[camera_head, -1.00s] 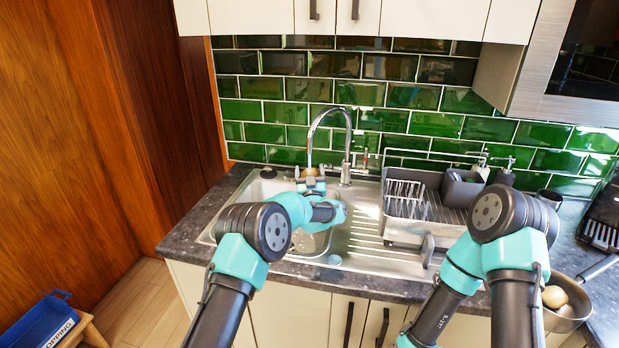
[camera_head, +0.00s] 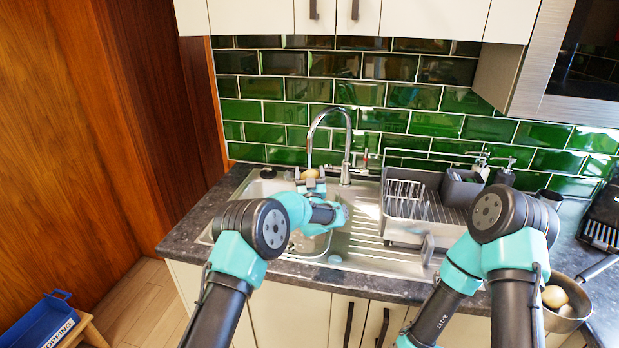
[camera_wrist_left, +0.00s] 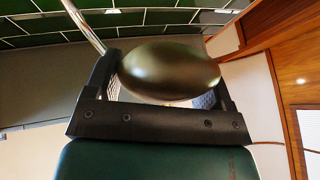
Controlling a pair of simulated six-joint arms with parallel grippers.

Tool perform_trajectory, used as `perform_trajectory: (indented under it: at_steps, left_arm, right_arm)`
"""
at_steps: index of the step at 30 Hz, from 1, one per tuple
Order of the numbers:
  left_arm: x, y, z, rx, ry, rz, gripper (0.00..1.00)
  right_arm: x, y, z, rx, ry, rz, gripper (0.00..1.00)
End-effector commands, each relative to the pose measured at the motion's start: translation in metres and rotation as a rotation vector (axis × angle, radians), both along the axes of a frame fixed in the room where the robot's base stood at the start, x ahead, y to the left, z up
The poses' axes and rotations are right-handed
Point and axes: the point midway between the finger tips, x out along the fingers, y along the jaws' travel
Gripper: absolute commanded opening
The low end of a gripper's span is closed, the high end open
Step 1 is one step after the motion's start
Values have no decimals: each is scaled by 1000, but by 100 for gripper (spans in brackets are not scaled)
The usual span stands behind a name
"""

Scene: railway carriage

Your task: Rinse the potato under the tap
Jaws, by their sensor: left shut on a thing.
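The potato (camera_head: 311,174) is held between the fingers of my left gripper (camera_head: 311,184), over the sink (camera_head: 338,243). In the left wrist view the potato (camera_wrist_left: 170,70) lies crosswise between the two fingers, looking dark in the shade. The curved chrome tap (camera_head: 348,140) arches over it, with its outlet just above the potato. A thin pale streak below the outlet looks like running water reaching the potato. Part of the tap's pipe (camera_wrist_left: 84,26) shows in the left wrist view. My right arm is at the right, but its gripper is out of view.
A dish rack (camera_head: 405,215) stands on the drainer right of the sink. A soap dispenser (camera_head: 506,174) is behind it. A metal pan (camera_head: 570,318) with round, pale brown items sits at the right front. A blue crate (camera_head: 42,322) is low at the left.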

Motion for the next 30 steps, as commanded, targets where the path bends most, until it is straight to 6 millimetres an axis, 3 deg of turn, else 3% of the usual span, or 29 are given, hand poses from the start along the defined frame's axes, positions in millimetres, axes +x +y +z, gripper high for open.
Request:
perform_trajectory:
  at_steps: [8,30]
  left_arm:
    - [-9,0,1,0,-1,0,50]
    - [-78,0,0,0,0,-1,50]
  right_arm:
    - [0,0,0,0,0,0,100]
    - [0,0,0,0,0,0,100]
